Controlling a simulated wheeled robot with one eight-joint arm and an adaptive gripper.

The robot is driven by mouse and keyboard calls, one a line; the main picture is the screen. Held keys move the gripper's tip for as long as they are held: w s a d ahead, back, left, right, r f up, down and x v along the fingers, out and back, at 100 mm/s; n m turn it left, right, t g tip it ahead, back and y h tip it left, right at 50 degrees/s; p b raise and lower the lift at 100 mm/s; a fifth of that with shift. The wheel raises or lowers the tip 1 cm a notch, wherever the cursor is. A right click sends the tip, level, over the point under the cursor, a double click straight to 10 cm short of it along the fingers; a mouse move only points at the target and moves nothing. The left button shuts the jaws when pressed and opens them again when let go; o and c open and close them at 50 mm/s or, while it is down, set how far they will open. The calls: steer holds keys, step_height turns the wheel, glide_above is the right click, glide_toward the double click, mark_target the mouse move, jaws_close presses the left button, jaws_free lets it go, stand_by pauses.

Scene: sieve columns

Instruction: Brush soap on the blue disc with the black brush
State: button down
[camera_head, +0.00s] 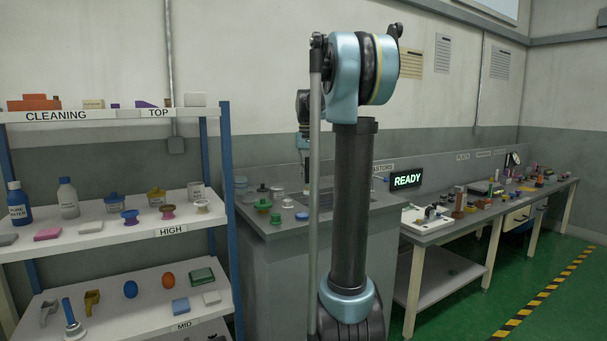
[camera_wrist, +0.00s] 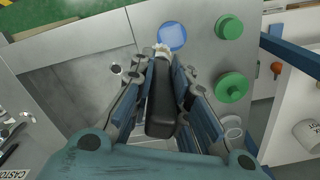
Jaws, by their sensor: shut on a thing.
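In the wrist view my gripper (camera_wrist: 164,70) is shut on the black brush (camera_wrist: 161,100), with its dark handle between the two fingers. The brush's pale tip points toward the blue disc (camera_wrist: 172,37) and appears at the disc's near edge. I cannot tell whether the tip touches it. The blue disc lies flat on the grey counter (camera_wrist: 205,55). No soap on the disc can be made out.
In the wrist view two green round-knobbed pieces (camera_wrist: 231,87) stand right of the disc, and a pale cup (camera_wrist: 230,127) is nearer. A shallow sink-like recess (camera_wrist: 90,85) lies left. In the head view shelves (camera_head: 110,232) stand left and a crowded bench (camera_head: 440,228) right.

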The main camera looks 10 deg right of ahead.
mark_target(307, 192)
steer(key=shift+w+f, duration=0.1)
steer(key=shift+w, duration=0.05)
steer(key=shift+a+f, duration=0.15)
steer(key=shift+f, duration=2.9)
steer(key=shift+a+f, duration=0.1)
steer(key=shift+f, duration=0.7)
steer(key=shift+s+a+f, duration=0.1)
steer(key=shift+s+a, duration=0.25)
steer(key=shift+a, duration=0.5)
steer(key=shift+s+a, duration=0.5)
steer(key=shift+a, duration=0.35)
steer(key=shift+w+d, duration=0.4)
steer(key=shift+d, duration=0.4)
steer(key=shift+w+d, duration=0.4)
steer(key=shift+d, duration=0.4)
steer(key=shift+w+d+r, duration=0.1)
steer(key=shift+d+r, duration=0.1)
steer(key=shift+r, duration=3.9)
